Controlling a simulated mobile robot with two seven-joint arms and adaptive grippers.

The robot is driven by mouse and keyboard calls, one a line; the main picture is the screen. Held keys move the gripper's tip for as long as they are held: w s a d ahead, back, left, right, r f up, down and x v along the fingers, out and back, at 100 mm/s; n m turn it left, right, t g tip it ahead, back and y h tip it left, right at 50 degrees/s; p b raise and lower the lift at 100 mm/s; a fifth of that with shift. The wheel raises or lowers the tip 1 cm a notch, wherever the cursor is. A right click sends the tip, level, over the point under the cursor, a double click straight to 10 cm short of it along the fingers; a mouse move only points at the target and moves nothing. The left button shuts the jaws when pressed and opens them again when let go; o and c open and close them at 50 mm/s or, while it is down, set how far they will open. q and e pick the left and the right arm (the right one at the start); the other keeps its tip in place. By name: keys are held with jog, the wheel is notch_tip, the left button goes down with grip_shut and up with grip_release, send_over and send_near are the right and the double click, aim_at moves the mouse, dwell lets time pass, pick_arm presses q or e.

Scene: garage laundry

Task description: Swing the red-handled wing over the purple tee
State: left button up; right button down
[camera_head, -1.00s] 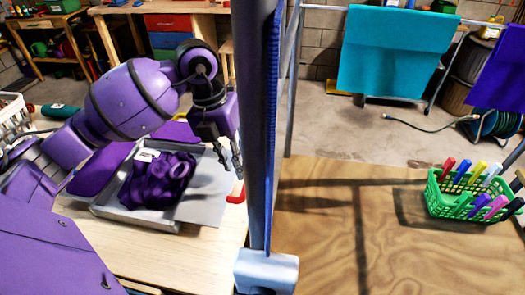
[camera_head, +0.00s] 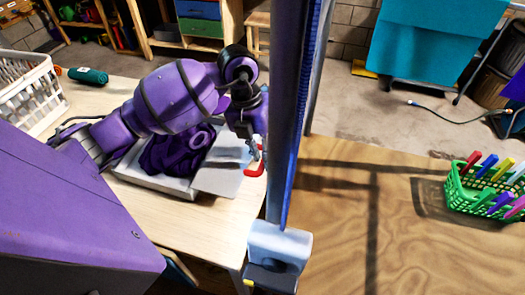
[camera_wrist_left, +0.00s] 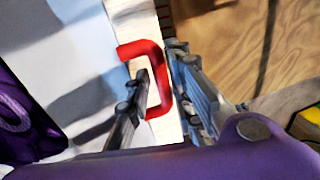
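The purple tee (camera_head: 178,152) lies bunched up on the pale folding board, partly behind my left arm. Its edge shows at the left of the left wrist view (camera_wrist_left: 22,125). The red-handled wing (camera_head: 217,178) is a flat light-grey panel on the tee's right side. Its red handle (camera_head: 254,171) sticks out at the panel's right edge. My left gripper (camera_head: 258,152) is at the handle. In the left wrist view its fingers (camera_wrist_left: 166,100) are apart, with the red handle (camera_wrist_left: 155,70) between them and one finger inside the loop. My right gripper is out of view.
A green basket of coloured pegs (camera_head: 485,190) stands on the wooden surface (camera_head: 370,220) at the right, which is otherwise largely clear. A teal cloth (camera_head: 435,40) hangs behind.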

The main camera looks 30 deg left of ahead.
pick_arm(q)
grip_shut()
